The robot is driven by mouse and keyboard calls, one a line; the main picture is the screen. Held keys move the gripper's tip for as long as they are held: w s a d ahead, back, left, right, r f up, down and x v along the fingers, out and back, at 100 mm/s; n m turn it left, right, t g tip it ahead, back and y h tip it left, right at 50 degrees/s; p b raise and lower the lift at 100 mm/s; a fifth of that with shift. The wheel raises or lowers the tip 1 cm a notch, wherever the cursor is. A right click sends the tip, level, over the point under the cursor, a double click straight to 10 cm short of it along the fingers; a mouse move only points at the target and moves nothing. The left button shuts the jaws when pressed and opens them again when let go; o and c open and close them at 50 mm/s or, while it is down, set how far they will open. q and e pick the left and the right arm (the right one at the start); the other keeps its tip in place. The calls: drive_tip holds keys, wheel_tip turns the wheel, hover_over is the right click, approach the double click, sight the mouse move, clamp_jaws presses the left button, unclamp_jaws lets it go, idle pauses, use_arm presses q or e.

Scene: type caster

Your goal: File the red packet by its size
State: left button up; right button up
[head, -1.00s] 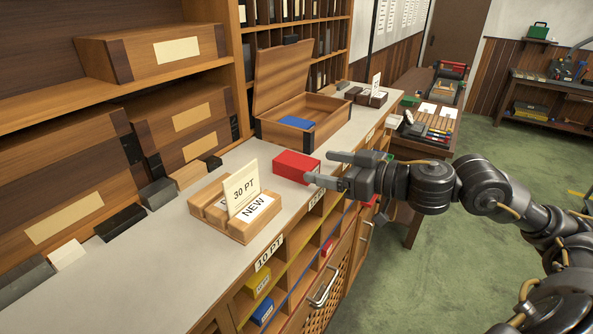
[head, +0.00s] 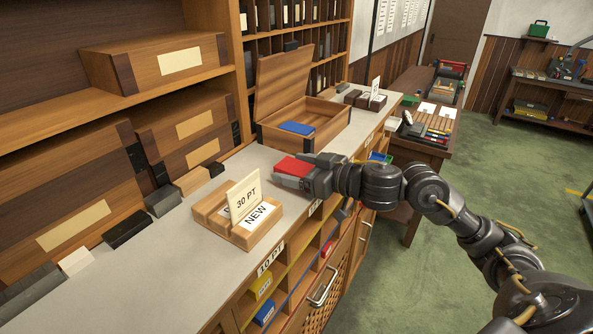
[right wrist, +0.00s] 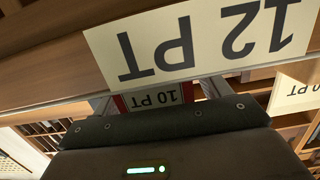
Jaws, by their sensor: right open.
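The red packet (head: 291,166) lies on the grey counter in front of the open wooden box. My right gripper (head: 290,174) is open and low at the packet, with a finger along its near side; the gripper hides part of it. In the right wrist view the red packet (right wrist: 121,103) shows between the fingers, with an upside-down label reading 10 PT. Below the counter edge are pigeonholes; one shelf label (head: 270,257) reads 10 PT. A large label (right wrist: 200,42) reading 12 PT crosses the right wrist view. My left gripper is not in view.
A wooden holder (head: 235,228) with cards 30 PT and NEW stands left of the gripper. The open box (head: 320,122) holds a blue packet (head: 297,128). Yellow (head: 261,285) and blue (head: 263,313) packets sit in the lower pigeonholes. Counter between holder and box is mostly clear.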

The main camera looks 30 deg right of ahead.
drive_tip(key=shift+s, duration=0.1)
drive_tip(key=shift+c, duration=0.4)
drive_tip(key=c, duration=1.4)
drive_tip(key=shift+d+r, duration=0.1)
clamp_jaws()
drive_tip(key=shift+r, duration=0.1)
